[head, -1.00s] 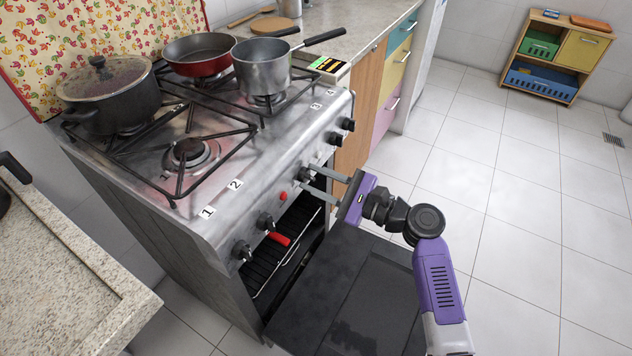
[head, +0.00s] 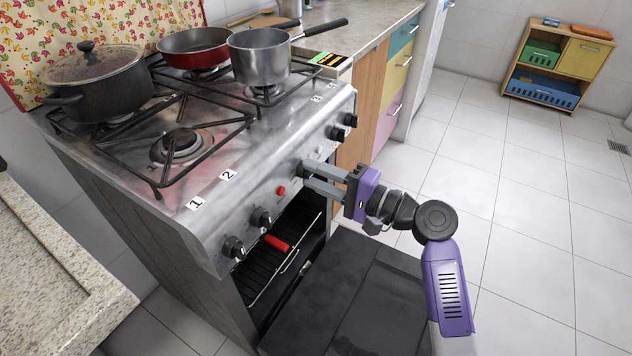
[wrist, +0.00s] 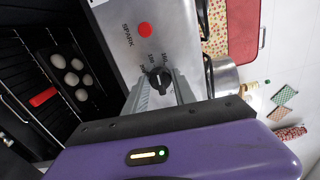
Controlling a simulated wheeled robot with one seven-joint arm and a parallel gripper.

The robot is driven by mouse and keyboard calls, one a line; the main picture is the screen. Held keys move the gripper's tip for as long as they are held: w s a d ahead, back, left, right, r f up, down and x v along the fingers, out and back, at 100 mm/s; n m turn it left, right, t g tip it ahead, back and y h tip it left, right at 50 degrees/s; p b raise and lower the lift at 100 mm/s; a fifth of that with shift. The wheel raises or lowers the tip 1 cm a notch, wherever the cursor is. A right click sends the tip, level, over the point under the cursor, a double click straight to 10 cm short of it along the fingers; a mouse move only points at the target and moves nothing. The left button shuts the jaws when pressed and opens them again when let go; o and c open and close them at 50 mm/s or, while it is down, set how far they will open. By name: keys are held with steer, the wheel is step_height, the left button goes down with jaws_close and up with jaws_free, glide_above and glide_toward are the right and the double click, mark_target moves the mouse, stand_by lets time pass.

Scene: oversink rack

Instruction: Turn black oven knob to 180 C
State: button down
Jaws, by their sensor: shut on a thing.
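In the head view the knob (head: 304,168) is partly hidden by my fingers. My gripper (head: 308,178) reaches it from the right, its two grey fingers shut on the knob. In the wrist view the fingers of my gripper (wrist: 161,88) lie on either side of the knob. A red button (wrist: 145,29) labelled SPARK is beside it.
The oven door (head: 345,300) hangs open below my arm. A red handle (head: 276,243) sticks out of the oven, and a tray (wrist: 48,60) inside holds several pale round pieces. Pots and a red pan (head: 195,50) stand on the stove.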

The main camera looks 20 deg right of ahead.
steer(key=shift+f+n+b, duration=0.15)
steer(key=shift+n+b, duration=0.6)
steer(key=shift+n, duration=0.45)
steer(key=c, duration=1.1)
jaws_free()
steer(key=shift+o, duration=0.2)
steer(key=v, duration=0.8)
steer(key=shift+p, duration=0.4)
